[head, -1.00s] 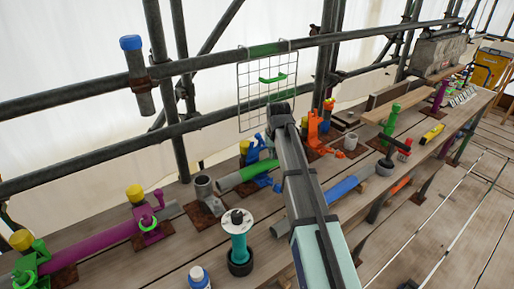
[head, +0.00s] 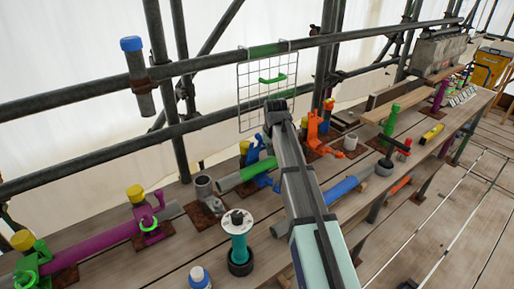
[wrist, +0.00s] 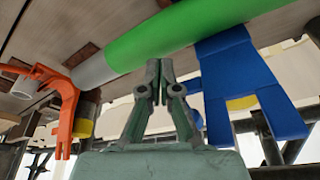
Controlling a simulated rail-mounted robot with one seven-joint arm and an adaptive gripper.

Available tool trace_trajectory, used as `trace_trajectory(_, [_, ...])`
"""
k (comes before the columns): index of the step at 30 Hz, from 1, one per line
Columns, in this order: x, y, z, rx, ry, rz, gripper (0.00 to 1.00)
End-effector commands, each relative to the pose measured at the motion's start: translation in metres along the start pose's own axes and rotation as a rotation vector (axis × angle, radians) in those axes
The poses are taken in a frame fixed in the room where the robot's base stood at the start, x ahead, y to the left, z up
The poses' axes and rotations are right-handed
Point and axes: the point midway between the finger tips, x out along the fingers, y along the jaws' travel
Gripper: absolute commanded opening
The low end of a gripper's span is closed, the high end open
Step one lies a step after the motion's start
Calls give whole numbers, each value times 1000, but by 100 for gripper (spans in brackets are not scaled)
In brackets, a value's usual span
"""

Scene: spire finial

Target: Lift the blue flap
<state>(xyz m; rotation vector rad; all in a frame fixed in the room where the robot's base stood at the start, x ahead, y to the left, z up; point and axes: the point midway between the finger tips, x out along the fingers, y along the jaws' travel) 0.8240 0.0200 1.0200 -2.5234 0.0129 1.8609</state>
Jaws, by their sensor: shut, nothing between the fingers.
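The blue flap (head: 266,181) belongs to a blue clamp on the green and grey pipe (head: 243,176) along the bench. In the wrist view the blue piece (wrist: 235,75) lies against the green pipe section, right of my gripper, with a yellow part partly hidden behind it. My gripper (wrist: 158,72) is shut and empty, its fingertips close to the green pipe section in that view; I cannot tell whether they touch. In the head view my gripper (head: 276,106) shows beyond the clamp, in front of the wire grid, and apart from the blue flap.
An orange clamp (head: 314,130) stands right of my gripper; it also shows in the wrist view (wrist: 65,100). A wire grid with a green handle (head: 272,79) hangs from the scaffold rail behind.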

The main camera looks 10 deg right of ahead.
Motion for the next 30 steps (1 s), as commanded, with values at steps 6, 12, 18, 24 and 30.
trace_trajectory(6, [0,0,0,0,0,0,0])
trace_trajectory(12, [0,-1,-2,0,0,0,0])
trace_trajectory(18, [-1,-3,-6,-1,0,0,0])
trace_trajectory(24, [-2,-6,-11,-1,0,0,0])
trace_trajectory(30, [-2,-8,-14,-1,0,0,0])
